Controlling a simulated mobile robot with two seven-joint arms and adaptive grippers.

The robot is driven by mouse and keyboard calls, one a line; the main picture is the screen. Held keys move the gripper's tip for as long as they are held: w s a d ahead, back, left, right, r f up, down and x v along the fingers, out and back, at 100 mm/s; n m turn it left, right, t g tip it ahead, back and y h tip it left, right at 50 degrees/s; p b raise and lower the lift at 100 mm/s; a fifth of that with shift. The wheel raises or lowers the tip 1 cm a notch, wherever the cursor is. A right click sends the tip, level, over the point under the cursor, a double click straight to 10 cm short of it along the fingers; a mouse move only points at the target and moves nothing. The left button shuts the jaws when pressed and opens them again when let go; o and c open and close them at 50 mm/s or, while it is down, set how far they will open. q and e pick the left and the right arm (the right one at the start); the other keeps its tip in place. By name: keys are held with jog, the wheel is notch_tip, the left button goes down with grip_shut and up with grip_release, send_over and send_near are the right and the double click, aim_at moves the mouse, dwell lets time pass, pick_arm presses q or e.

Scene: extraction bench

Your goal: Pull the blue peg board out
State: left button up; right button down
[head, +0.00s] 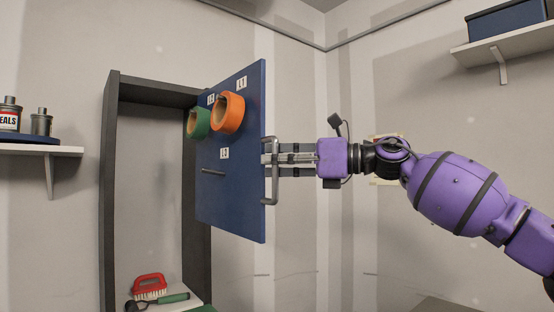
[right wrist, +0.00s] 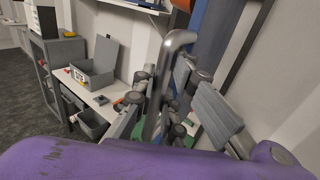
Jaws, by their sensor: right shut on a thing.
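The blue peg board (head: 232,185) stands upright in the head view, its face turned to the left, in front of the right side of a dark frame (head: 112,200). A grey bar handle (head: 271,190) runs down its right edge. My right gripper (head: 270,158) reaches in from the right and is shut on the handle. In the right wrist view the handle (right wrist: 178,45) passes between the fingers of my right gripper (right wrist: 165,100), with the blue board (right wrist: 211,35) behind. My left gripper is not in view.
An orange ring (head: 228,113) and a green ring (head: 198,123) hang on the board; a bare peg (head: 212,172) sticks out. A red brush (head: 150,284) lies low in the frame. Shelves stand left (head: 62,151) and right (head: 520,45). A grey open box (right wrist: 93,68) shows in the wrist view.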

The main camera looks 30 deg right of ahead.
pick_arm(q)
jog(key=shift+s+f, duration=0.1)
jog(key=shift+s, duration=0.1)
pick_arm(e)
jog(key=shift+a+f, duration=0.1)
jog(key=shift+f, duration=0.2)
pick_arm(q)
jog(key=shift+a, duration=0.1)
pick_arm(e)
jog(key=c, duration=2)
grip_release()
jog(key=shift+c, duration=0.2)
jog(key=shift+o, duration=1.4)
jog(key=shift+s+r, duration=0.15)
jog(key=shift+s, duration=0.1)
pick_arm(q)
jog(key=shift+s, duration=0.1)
pick_arm(e)
jog(key=shift+w, duration=0.1)
